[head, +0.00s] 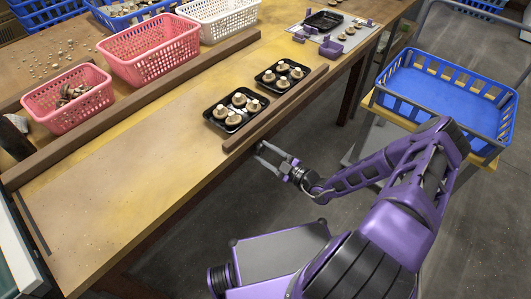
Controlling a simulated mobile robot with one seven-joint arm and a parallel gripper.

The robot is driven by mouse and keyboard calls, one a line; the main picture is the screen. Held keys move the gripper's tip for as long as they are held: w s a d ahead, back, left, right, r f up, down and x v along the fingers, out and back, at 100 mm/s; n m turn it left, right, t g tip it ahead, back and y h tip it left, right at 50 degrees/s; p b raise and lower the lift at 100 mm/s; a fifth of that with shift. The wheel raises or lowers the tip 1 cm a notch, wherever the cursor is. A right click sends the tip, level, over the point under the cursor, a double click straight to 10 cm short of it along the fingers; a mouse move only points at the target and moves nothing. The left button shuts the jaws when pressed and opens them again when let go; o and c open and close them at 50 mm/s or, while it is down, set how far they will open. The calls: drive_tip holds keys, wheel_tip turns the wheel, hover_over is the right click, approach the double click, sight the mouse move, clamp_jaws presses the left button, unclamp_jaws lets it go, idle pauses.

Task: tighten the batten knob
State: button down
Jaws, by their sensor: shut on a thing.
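A brown wooden batten (276,108) lies along the near edge of the yellow worktable (160,165), beside two black trays of mushrooms. My gripper (261,153) is at the table's front edge, just below the batten's near end, with its fingers pointing at the edge. It is shut on the batten knob. The knob is too small and too hidden between the fingertips to make out, so I cannot tell how far it is turned.
Two black mushroom trays (235,109) (282,75) sit behind the batten. Pink baskets (150,48) (66,97) and a white basket (219,15) stand along the far rail (130,104). A blue crate (440,88) stands on a cart at right. The table's near left is clear.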

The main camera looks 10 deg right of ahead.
idle(0.4)
drive_tip(key=shift+c, duration=1.3)
unclamp_jaws()
drive_tip(key=v, duration=1.7)
drive_tip(key=shift+s+p, duration=0.15)
drive_tip(key=shift+p, duration=0.2)
drive_tip(key=shift+d, duration=0.1)
